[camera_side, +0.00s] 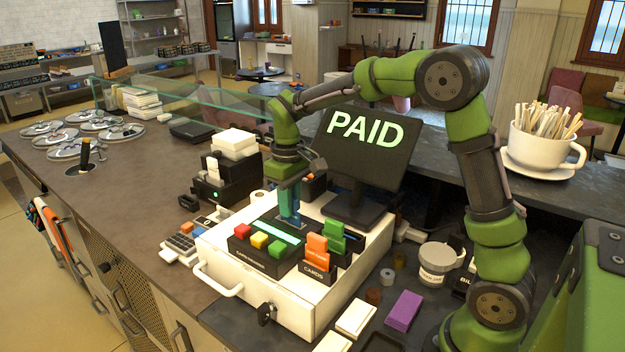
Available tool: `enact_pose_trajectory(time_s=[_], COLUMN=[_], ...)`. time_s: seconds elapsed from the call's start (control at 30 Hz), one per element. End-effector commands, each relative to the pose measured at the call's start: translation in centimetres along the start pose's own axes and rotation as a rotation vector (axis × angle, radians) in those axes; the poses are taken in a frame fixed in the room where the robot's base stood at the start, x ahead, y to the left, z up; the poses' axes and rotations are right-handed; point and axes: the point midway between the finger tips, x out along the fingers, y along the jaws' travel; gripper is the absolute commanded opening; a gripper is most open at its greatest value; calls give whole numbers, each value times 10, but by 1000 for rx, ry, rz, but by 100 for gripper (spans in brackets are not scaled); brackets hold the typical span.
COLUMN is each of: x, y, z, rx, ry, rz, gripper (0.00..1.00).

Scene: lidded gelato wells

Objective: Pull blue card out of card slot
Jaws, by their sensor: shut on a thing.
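My gripper (290,193) points down over the white cash-drawer box (270,305), behind the row of coloured buttons. It is shut on a blue-teal upright piece, which looks like the blue card (289,213). The card's lower end stands at a dark housing with a lit cyan strip (277,232). The card slot itself is hidden, and I cannot tell whether the card is still in it. A black holder marked CARDS (318,268) carries orange cards (317,246) and green cards (335,234) just right of my gripper.
A screen reading PAID (365,130) stands close behind. A black printer (225,180) and a keypad (182,247) are left. Red, yellow and green buttons (258,240) are in front. A cup of sticks (545,150) stands right. Lidded wells (85,135) are far left; the left counter is mostly clear.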

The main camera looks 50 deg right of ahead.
Motion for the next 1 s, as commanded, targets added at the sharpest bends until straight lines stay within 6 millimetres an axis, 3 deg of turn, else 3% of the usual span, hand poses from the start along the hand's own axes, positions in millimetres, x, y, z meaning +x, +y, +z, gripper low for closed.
enact_pose_trajectory(time_s=[1.0], x=[-14], y=[0], z=[0], rx=[0], ry=[2], rz=[0], gripper=[0])
